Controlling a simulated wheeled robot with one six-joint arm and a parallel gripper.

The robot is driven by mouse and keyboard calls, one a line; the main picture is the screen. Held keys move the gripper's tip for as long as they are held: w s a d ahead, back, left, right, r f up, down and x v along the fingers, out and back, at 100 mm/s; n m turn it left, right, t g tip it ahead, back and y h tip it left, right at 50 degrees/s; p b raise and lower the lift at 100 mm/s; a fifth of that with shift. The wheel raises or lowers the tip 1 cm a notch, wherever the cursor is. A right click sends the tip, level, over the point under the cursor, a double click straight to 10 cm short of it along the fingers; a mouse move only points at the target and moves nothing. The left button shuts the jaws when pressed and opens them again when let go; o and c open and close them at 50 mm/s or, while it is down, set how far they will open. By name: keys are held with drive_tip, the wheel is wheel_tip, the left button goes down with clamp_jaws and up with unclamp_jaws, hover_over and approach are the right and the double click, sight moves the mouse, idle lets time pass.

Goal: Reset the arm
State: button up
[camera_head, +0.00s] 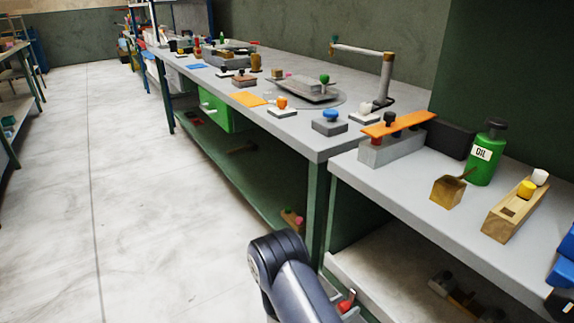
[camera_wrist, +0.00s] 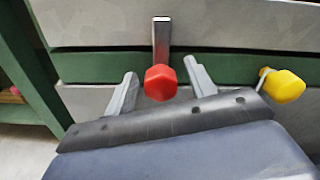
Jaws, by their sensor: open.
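My gripper (camera_wrist: 160,70) is open in the wrist view, its two grey fingers apart. A red knob (camera_wrist: 161,83) on a metal lever (camera_wrist: 161,38) shows between the fingers, with a visible gap on each side. In the head view, my arm comes up from the bottom edge and my gripper (camera_head: 344,303) is low at the front of the near bench. The red knob (camera_head: 346,304) is a small red spot there, partly hidden by my gripper.
A yellow knob (camera_wrist: 284,86) is right of my gripper. The grey bench (camera_head: 400,185) above carries a green oil bottle (camera_head: 487,155), a wooden block (camera_head: 515,212) and an orange-topped press (camera_head: 395,140). Open floor (camera_head: 130,200) lies to the left.

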drive_tip(key=n+p, duration=0.4)
drive_tip(key=n, duration=0.2)
drive_tip(key=shift+r, duration=0.1)
drive_tip(key=shift+n+p, duration=0.4)
drive_tip(key=shift+n, duration=0.4)
drive_tip(key=shift+f, duration=0.2)
